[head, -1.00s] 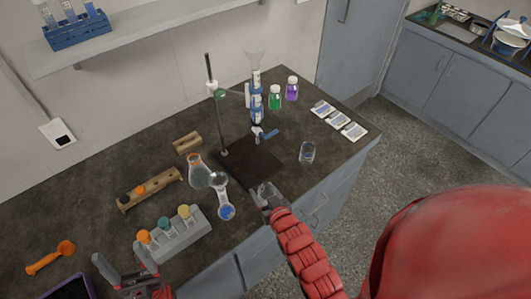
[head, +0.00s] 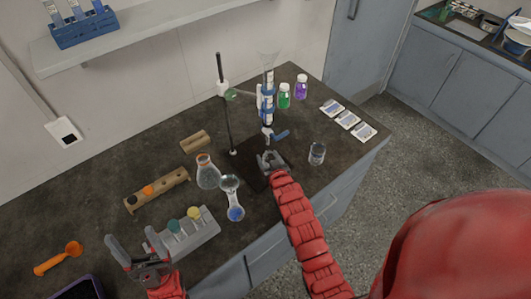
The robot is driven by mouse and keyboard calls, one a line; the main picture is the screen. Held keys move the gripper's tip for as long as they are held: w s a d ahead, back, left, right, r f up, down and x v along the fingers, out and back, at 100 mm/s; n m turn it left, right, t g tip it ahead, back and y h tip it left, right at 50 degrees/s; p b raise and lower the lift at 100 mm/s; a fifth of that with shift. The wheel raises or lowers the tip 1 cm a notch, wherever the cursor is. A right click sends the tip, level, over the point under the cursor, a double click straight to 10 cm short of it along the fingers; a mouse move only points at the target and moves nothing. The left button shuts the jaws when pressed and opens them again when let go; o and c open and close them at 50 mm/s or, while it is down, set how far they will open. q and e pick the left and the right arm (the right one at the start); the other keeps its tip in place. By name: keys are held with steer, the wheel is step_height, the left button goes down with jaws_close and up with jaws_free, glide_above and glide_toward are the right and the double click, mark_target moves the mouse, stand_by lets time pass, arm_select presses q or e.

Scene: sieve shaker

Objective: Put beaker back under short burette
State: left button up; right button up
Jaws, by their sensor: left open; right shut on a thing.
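The short burette (head: 268,100) stands clamped upright on a stand (head: 229,115) over a dark base plate (head: 250,178). My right gripper (head: 270,160) is over that plate, just below the burette's tip and blue stopcock. It is shut on a small clear glass thing, apparently the beaker, which the fingers mostly hide. I cannot tell whether it touches the plate. Another clear glass beaker (head: 317,154) stands upright on the counter to the right of the plate. My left gripper (head: 138,250) is open and empty at the front left, beside the grey rack.
A flask (head: 207,172) and a round-bottomed glass vessel (head: 231,198) stand left of the plate. A grey rack (head: 188,236), a wooden rack (head: 158,190) and an orange scoop (head: 58,258) lie further left. Green (head: 284,95) and purple (head: 301,86) bottles stand behind the burette.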

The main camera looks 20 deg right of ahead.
steer(key=shift+w, duration=0.4)
steer(key=w, duration=0.2)
steer(key=shift+w, duration=0.4)
steer(key=shift+w+f, duration=0.1)
steer(key=shift+f, duration=0.75)
steer(key=shift+r, duration=0.1)
steer(key=shift+f+b, duration=0.25)
steer(key=shift+b, duration=0.2)
steer(key=o, duration=1.4)
steer(key=shift+r, duration=0.1)
